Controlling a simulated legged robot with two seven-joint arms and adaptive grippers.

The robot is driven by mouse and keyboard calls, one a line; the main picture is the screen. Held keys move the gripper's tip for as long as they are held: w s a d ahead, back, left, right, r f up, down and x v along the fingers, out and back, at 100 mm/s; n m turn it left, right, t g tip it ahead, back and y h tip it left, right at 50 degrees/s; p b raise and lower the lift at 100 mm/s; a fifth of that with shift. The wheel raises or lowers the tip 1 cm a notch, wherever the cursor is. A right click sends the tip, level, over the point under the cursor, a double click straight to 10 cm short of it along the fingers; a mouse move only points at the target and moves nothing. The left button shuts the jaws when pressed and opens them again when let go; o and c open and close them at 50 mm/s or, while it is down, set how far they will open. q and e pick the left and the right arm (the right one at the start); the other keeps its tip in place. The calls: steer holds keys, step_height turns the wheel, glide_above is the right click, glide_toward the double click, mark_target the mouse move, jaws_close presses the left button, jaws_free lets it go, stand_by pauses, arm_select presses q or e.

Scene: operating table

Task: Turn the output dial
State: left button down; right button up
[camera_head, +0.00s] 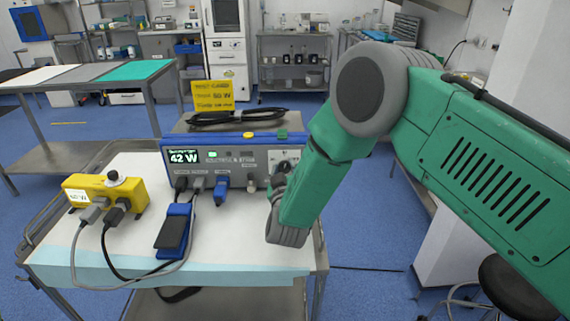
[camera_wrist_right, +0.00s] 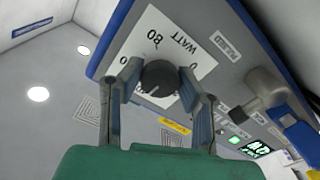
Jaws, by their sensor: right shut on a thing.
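The generator unit (camera_head: 237,158), grey with a blue edge, stands on the cart, its lit display (camera_head: 184,157) reading 42 W. In the right wrist view the black round output dial (camera_wrist_right: 158,77) sits on a white scale plate (camera_wrist_right: 166,42) marked WATT and 80. My right gripper (camera_wrist_right: 161,84) has its two fingers on either side of the dial and is shut on it. In the head view my right gripper (camera_head: 281,174) is at the unit's right front and hides the dial. My left gripper is in neither view.
A yellow card (camera_head: 213,95) with a watt value stands behind the unit, by a coiled black cable (camera_head: 238,117). A yellow box (camera_head: 105,194) and a blue foot pedal (camera_head: 174,230) with cables lie on the cart's left. The white cart top (camera_head: 225,245) is clear in front.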

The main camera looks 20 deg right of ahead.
steer(key=o, duration=1.2)
steer(key=shift+a, duration=0.1)
steer(key=shift+c, duration=0.2)
steer(key=v, duration=1.2)
